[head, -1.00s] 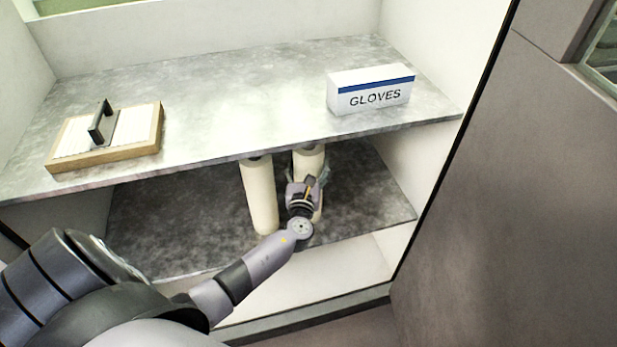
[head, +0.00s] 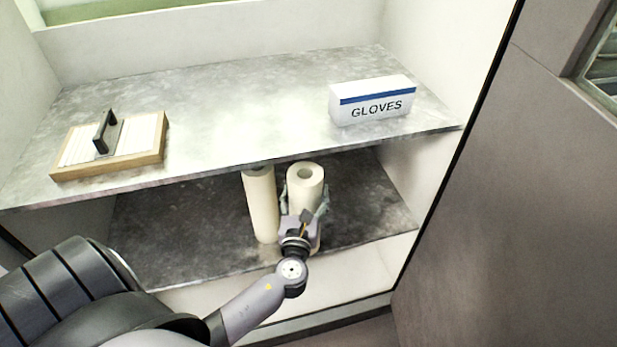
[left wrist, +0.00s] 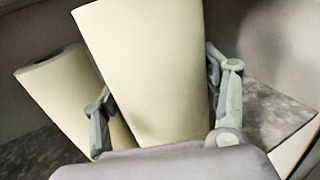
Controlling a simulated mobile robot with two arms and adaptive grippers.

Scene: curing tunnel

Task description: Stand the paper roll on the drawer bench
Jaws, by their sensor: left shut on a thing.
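A cream paper roll (head: 305,174) is upright at the front part of the lower shelf, its open core showing at the top. My left gripper (head: 304,206) is shut on this roll, with a finger on either side of it. The held roll (left wrist: 150,70) fills the middle of the left wrist view between the two fingers (left wrist: 160,118). A second cream roll (head: 262,205) stands just left of it, apart from the gripper. My right gripper is not in view. I cannot make out a drawer bench.
The lower shelf (head: 160,240) has free room left of the rolls. The upper shelf (head: 215,120) overhangs just behind the held roll. On it are a white gloves box (head: 372,101) and a wooden tray with a black-handled tool (head: 150,160). A dark panel (head: 480,220) stands at the right.

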